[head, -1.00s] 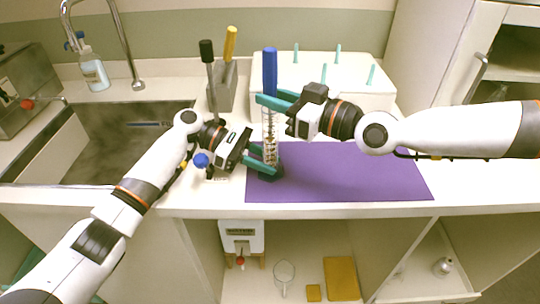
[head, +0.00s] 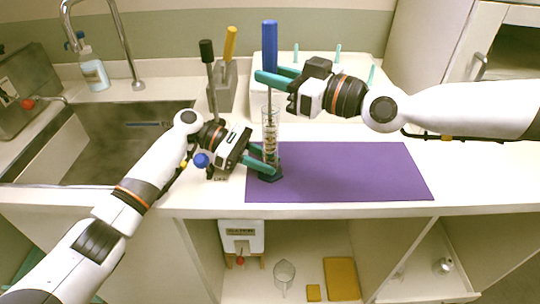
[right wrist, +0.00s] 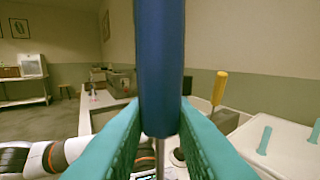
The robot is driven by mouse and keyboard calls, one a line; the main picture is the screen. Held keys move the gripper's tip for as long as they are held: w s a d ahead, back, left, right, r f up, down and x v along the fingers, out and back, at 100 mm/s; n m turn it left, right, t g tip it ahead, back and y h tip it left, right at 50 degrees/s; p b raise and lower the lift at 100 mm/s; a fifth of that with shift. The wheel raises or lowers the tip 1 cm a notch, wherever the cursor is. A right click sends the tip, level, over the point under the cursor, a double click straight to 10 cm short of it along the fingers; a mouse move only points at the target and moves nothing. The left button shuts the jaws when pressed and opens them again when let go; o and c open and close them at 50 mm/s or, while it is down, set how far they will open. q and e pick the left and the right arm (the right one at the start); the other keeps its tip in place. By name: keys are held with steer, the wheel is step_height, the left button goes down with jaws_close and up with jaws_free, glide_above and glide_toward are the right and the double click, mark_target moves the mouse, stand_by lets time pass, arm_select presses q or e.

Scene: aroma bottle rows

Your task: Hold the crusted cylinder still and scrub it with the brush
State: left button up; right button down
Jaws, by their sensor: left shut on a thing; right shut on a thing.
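The crusted cylinder (head: 270,128) is a clear upright tube with brownish marks inside, standing on a dark base (head: 270,175) at the left end of the purple mat. My left gripper (head: 262,168) is shut on the cylinder low down, just above its base. The brush has a blue handle (head: 270,45), also large in the right wrist view (right wrist: 160,65). My right gripper (head: 268,80) is shut on the lower part of this handle, above the cylinder. The brush's thin shaft runs down into the tube; its bristle end is hard to make out inside.
The purple mat (head: 350,172) is clear to the right. Behind stand a grey holder (head: 223,90) with black-handled and yellow-handled tools and a white box (head: 385,95) with teal pegs. A sink (head: 110,150) lies at the left.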

mark_target(277, 23)
steer(key=shift+r, duration=4.4)
steer(key=shift+r, duration=3)
arm_select(q)
steer(key=o, duration=0.8)
steer(key=shift+o, duration=0.2)
